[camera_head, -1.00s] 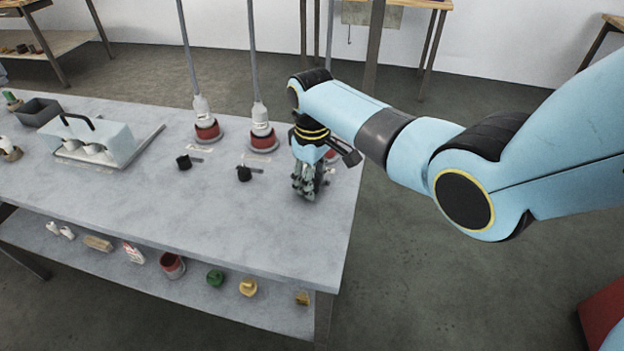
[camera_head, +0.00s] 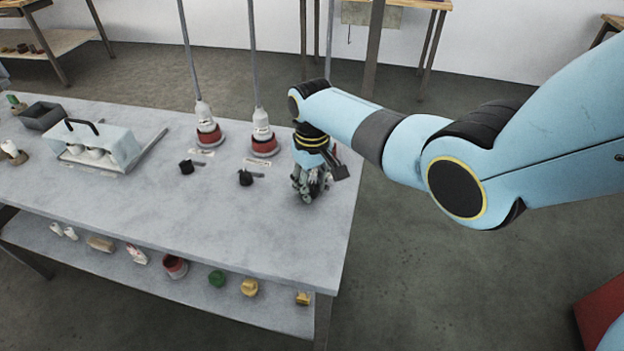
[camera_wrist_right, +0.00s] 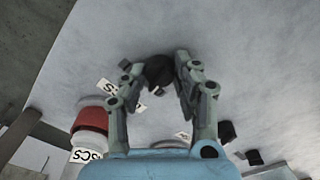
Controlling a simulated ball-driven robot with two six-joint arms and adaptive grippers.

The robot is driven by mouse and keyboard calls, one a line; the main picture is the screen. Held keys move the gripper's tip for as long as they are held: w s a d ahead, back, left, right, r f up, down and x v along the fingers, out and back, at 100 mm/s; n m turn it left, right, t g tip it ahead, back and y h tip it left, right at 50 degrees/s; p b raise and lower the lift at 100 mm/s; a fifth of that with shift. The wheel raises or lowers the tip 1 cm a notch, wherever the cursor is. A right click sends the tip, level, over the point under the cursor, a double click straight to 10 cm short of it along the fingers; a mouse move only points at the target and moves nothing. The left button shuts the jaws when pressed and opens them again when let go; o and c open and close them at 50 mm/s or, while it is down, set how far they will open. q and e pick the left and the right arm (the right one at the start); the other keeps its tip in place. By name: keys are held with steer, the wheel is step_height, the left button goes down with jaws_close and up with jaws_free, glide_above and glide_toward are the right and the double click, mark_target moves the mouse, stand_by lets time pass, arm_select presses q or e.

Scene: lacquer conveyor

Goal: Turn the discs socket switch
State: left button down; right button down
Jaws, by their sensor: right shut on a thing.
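The discs socket switch is a round black knob (camera_wrist_right: 158,70) on the grey bench top. In the wrist view it sits between the fingertips of my right gripper (camera_wrist_right: 157,74), which is shut on it. A white label (camera_wrist_right: 107,86) ending in "CS" lies beside it, partly covered by a finger. In the head view my right gripper (camera_head: 311,190) points down at the bench's right end and hides the knob. My left gripper is not in view.
Two other black switch knobs (camera_head: 186,167) (camera_head: 245,177) stand to the left. Red-based sockets (camera_head: 208,136) (camera_head: 264,146) with white plugs and hanging cables stand behind them. The bench front (camera_head: 180,215) is clear.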

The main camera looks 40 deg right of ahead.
mark_target(312, 185)
steer(key=m+p, duration=0.2)
steer(key=m, duration=0.2)
steer(key=shift+m, duration=0.3)
steer(key=shift+m+p, duration=0.4)
steer(key=shift+m, duration=1.5)
steer(key=c, duration=1)
jaws_free()
step_height(312, 185, up, 12)
